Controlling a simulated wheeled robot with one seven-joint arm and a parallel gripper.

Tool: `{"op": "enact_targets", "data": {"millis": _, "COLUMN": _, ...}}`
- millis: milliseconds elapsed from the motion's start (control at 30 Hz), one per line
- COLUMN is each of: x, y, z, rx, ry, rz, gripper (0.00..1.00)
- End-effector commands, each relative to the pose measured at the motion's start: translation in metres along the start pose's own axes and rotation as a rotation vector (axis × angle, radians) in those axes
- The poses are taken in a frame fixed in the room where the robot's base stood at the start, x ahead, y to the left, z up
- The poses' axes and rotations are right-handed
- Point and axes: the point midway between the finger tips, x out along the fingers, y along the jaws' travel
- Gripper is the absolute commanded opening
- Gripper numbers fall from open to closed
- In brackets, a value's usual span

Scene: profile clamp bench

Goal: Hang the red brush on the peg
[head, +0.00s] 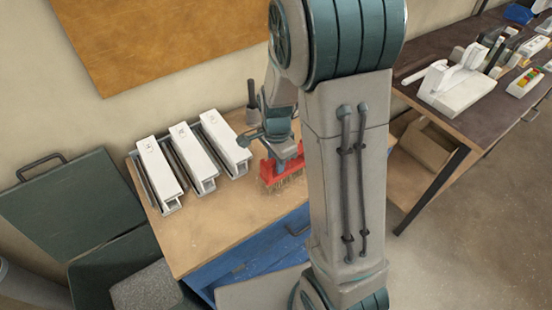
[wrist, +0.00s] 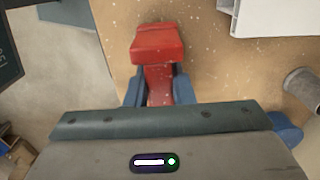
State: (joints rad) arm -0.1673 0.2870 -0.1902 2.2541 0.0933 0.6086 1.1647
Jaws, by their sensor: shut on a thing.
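The red brush (head: 270,172) has pale bristles pointing down, at or just above the wooden bench top; I cannot tell whether they touch it. My gripper (head: 284,150) is over it, partly hidden behind my arm. In the wrist view the red brush (wrist: 157,45) extends ahead of my gripper (wrist: 158,88), whose blue fingers are shut on its narrower red part. A dark upright post (head: 251,94) stands behind the brush at the back of the bench; I cannot tell whether it is the peg. No other peg is clear.
Several white profiles (head: 191,158) lie in holders left of the brush. A grey cylinder (wrist: 303,86) shows at right in the wrist view. The wooden bench (head: 215,232) is clear at the front.

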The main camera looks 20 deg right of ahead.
Motion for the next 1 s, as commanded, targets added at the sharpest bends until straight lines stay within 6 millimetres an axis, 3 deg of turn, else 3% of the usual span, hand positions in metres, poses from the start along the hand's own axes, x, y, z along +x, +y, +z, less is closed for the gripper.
{"op": "enact_targets", "data": {"millis": 367, "x": 0.0056, "y": -0.0004, "z": -0.0003, "rx": 0.000, "ry": 0.000, "rz": -0.001, "gripper": 0.00}}
{"op": "enact_targets", "data": {"millis": 400, "x": 0.0045, "y": -0.0003, "z": -0.0003, "rx": 0.000, "ry": 0.000, "rz": -0.001, "gripper": 0.30}}
{"op": "enact_targets", "data": {"millis": 467, "x": 0.0042, "y": -0.0002, "z": -0.0003, "rx": 0.000, "ry": 0.000, "rz": -0.001, "gripper": 0.43}}
{"op": "enact_targets", "data": {"millis": 1000, "x": 0.0035, "y": -0.0003, "z": -0.0006, "rx": 0.001, "ry": 0.000, "rz": -0.002, "gripper": 0.43}}
